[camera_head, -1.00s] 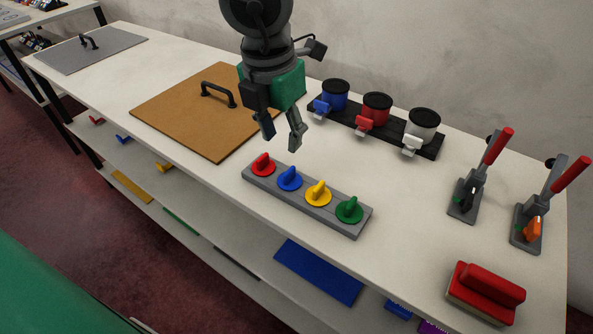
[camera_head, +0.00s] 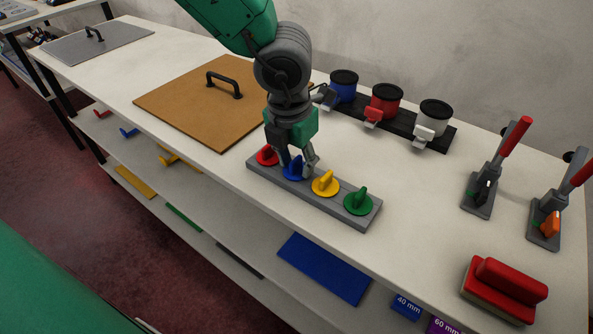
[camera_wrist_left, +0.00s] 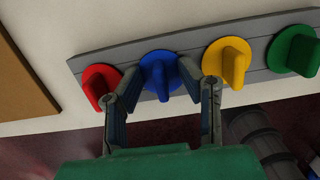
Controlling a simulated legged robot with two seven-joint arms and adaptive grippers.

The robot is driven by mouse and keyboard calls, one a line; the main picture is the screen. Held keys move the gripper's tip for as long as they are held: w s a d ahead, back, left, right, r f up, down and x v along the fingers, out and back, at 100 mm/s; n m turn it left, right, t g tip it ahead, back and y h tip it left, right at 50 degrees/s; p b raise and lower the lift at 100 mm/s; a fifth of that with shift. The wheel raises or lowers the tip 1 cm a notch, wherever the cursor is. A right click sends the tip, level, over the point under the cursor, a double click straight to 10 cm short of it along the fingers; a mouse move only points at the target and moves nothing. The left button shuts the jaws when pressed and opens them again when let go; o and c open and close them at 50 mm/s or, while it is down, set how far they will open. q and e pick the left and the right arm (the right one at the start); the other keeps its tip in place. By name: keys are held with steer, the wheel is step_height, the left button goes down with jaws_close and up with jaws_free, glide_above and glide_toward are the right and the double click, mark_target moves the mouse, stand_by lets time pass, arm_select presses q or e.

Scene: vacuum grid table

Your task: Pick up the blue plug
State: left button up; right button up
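The blue plug (camera_head: 294,169) sits in a grey strip (camera_head: 330,208) between the red plug (camera_head: 267,155) and the yellow plug (camera_head: 326,184). The green plug (camera_head: 358,201) is at the strip's right end. My left gripper (camera_head: 297,168) is down at the blue plug, with its fingers apart on either side of the plug's raised handle. In the left wrist view the blue plug (camera_wrist_left: 161,74) shows between the two open fingers (camera_wrist_left: 160,98). A gap shows between the fingers and the handle. My right gripper is not in view.
Behind the strip stands a black rack with blue (camera_head: 343,86), red (camera_head: 386,101) and white (camera_head: 434,115) canisters. A brown board (camera_head: 190,105) with a handle lies left. Two lever clamps (camera_head: 482,190) and a red block (camera_head: 505,286) are at right.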

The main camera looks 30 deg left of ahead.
arm_select(q)
jaws_close()
